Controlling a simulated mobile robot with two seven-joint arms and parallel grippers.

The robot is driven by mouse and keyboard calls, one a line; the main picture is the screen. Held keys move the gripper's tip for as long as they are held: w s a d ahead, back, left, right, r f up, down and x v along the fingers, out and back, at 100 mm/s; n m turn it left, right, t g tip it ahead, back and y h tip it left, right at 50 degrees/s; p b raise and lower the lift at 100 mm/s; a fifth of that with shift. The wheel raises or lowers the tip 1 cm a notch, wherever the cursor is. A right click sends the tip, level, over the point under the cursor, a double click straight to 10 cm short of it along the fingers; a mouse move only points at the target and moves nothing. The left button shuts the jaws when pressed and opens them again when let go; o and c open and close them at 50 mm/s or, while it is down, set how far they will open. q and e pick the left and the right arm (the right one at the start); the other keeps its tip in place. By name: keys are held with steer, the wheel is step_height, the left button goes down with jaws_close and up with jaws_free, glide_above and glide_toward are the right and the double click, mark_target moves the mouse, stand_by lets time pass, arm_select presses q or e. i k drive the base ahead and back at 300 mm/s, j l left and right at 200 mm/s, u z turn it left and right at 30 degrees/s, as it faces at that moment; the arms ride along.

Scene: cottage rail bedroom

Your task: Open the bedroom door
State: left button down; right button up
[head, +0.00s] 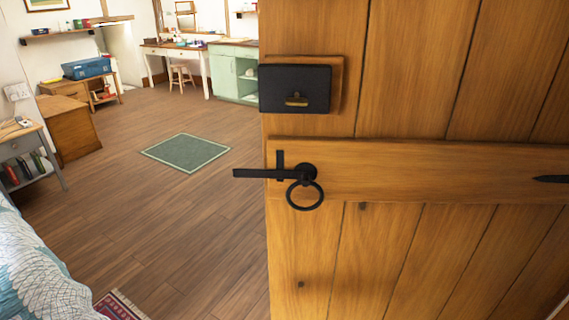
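The bedroom door (405,242) is made of wooden planks and fills the right half of the head view. A wooden cross rail (430,172) runs across it. A black ring handle (305,195) with a latch bar (262,173) sits near the door's left edge. The bar sticks out past that edge. A black lock box (295,88) is fixed above the handle. The door's free edge stands clear of any frame in view, and the room shows to its left. Neither of my grippers is in view.
Wooden floor (170,240) lies clear left of the door, with a green rug (186,152) on it. A bed (35,270) is at the lower left, with a side table (30,150) behind it. A patterned mat (118,306) lies at the bottom edge. Desks and cabinets line the back.

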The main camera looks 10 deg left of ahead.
mark_target(434, 134)
steer(key=i+j+z, duration=0.25)
steer(key=j+z, duration=0.2)
steer(key=i+j+z, duration=0.2)
steer(key=j+z, duration=0.7)
steer(key=j, duration=0.15)
steer(key=j+z, duration=0.4)
steer(key=j, duration=0.25)
steer(key=j+z, duration=0.45)
steer(key=k+j+z, duration=0.2)
steer(key=z, duration=0.15)
